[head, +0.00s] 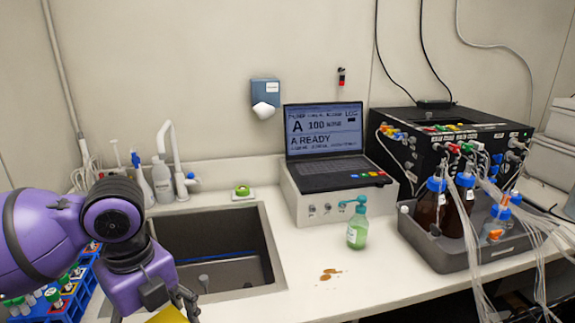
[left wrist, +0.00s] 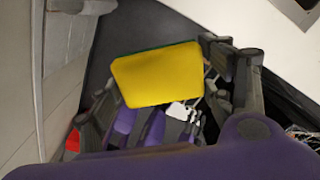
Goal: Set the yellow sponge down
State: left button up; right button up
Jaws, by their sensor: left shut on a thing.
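The yellow sponge (left wrist: 158,76) is held in my left gripper (left wrist: 160,88), which is shut on it in the left wrist view. Its broad yellow face is toward the camera and a thin green edge shows along its top. In the head view only a yellow corner of the sponge (head: 168,316) shows at the bottom edge, below my left gripper (head: 184,303), in front of the sink. The rest of it is cut off by the frame. My right gripper is in neither view.
The sink (head: 215,245) is beyond my left arm. A brown spill (head: 331,274) lies on the white counter (head: 300,300) right of it. A green bottle (head: 357,234) stands near the laptop (head: 325,140). A grey tray (head: 450,255) with bottles and tubes is at right.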

pick_arm(q)
jog(key=n, duration=0.7)
jog(key=shift+w+f, duration=0.15)
jog(key=n, duration=0.4)
jog(key=shift+w+d+f, duration=0.1)
jog(key=shift+d, duration=0.15)
jog(key=n, duration=0.4)
jog(key=shift+d+f+n, duration=0.15)
jog(key=shift+d+n, duration=0.1)
jog(key=shift+n, duration=0.05)
jog(key=n, duration=0.4)
jog(key=shift+d+f+p, duration=0.15)
jog(key=shift+d+p, duration=0.15)
jog(key=shift+d, duration=0.05)
jog(key=n, duration=0.1)
jog(key=d+n, duration=0.1)
jog(key=n, duration=0.3)
jog(key=shift+d+f, duration=0.2)
jog(key=shift+d, duration=0.05)
jog(key=shift+d+n+p, duration=0.3)
jog(key=shift+d+n, duration=0.05)
jog(key=shift+n, duration=0.25)
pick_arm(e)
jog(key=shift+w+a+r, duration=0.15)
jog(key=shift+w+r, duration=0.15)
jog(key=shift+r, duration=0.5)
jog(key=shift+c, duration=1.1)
pick_arm(q)
jog(key=shift+d+f, duration=0.1)
jog(key=shift+d, duration=0.6)
